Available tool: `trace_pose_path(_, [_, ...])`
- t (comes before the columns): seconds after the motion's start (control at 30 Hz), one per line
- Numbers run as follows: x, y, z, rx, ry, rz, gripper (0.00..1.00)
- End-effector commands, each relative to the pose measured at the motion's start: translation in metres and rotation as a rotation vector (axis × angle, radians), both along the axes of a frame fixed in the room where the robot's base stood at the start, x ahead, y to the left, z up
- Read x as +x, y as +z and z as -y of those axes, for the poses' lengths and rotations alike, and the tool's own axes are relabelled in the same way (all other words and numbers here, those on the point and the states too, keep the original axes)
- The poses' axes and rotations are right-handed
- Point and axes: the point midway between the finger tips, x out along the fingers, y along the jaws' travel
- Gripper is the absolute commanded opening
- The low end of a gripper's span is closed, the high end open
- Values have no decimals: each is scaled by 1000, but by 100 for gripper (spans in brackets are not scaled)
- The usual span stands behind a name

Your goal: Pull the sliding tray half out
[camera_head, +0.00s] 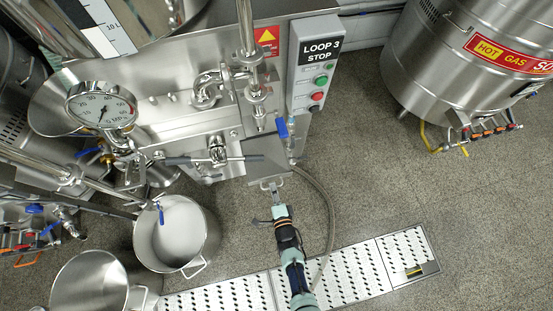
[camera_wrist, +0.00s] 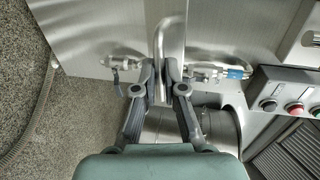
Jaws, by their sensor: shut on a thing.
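The sliding tray (camera_head: 262,163) is a flat grey metal plate at the front of the steel machine, left of the control box. A bar handle (camera_head: 267,185) is on its near edge. My gripper (camera_head: 275,192) is at this handle, with my arm reaching up from below. In the wrist view, my gripper (camera_wrist: 162,78) is shut on the handle (camera_wrist: 159,45), whose bar passes between the two fingers. The tray's plate (camera_wrist: 95,30) fills much of the upper part there. The head view does not show the finger contact clearly.
A LOOP 3 STOP box (camera_head: 315,70) and a blue-handled valve (camera_head: 281,127) are close to the tray. A grey hose (camera_head: 328,205) runs right of my arm. A steel pot (camera_head: 178,235) stands left. Open floor (camera_head: 410,185) is to the right, beyond the hose.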

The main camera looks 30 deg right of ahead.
Motion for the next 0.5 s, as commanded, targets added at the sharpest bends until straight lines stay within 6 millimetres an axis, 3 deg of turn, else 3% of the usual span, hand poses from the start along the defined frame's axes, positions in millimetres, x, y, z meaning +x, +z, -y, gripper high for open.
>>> trace_pose_path(0.2, [0, 0, 0, 0, 0, 1, 0])
trace_pose_path(0.23, [0, 0, 0, -1, 0, 1, 13])
trace_pose_path(0.37, [0, 0, 0, -1, 0, 1, 34])
trace_pose_path(0.5, [0, 0, 0, 0, 0, 1, 35])
